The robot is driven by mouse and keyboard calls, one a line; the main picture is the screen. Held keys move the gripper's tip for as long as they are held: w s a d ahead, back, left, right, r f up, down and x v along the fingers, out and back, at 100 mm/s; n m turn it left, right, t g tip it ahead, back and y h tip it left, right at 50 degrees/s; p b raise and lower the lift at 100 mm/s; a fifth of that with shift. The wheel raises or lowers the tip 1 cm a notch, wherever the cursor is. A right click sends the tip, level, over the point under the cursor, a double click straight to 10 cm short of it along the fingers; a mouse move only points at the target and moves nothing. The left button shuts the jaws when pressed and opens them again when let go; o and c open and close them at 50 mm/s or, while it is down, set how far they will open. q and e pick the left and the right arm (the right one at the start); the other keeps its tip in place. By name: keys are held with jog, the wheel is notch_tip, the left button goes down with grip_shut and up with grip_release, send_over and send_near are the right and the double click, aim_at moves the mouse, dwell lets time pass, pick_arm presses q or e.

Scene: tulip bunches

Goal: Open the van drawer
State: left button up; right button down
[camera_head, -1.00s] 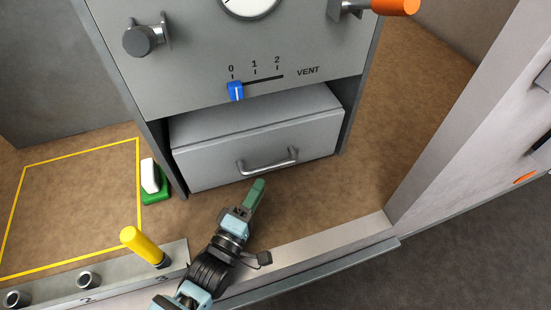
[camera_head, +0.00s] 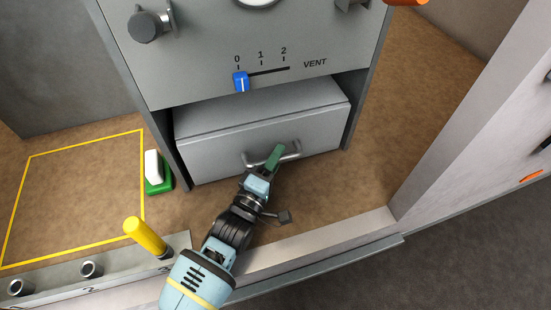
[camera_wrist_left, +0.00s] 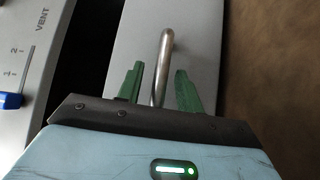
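The grey van drawer (camera_head: 215,158) sits low under the grey panel, with its front in the opening below. Its curved metal handle (camera_head: 291,157) is on the drawer front. My left gripper (camera_head: 274,157) is at the handle in the head view, its green fingers overlapping it. In the left wrist view the two green fingers (camera_wrist_left: 158,88) are apart, with the handle bar (camera_wrist_left: 164,62) between them. My right gripper is not in view.
Above the drawer are a blue VENT slider (camera_head: 241,81) at 0 and a dark knob (camera_head: 146,26). A white and green block (camera_head: 156,172) lies left of the cabinet. A yellow peg (camera_head: 146,237) stands in a rail at front left.

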pick_arm(q)
jog(key=shift+c, duration=0.2)
grip_shut()
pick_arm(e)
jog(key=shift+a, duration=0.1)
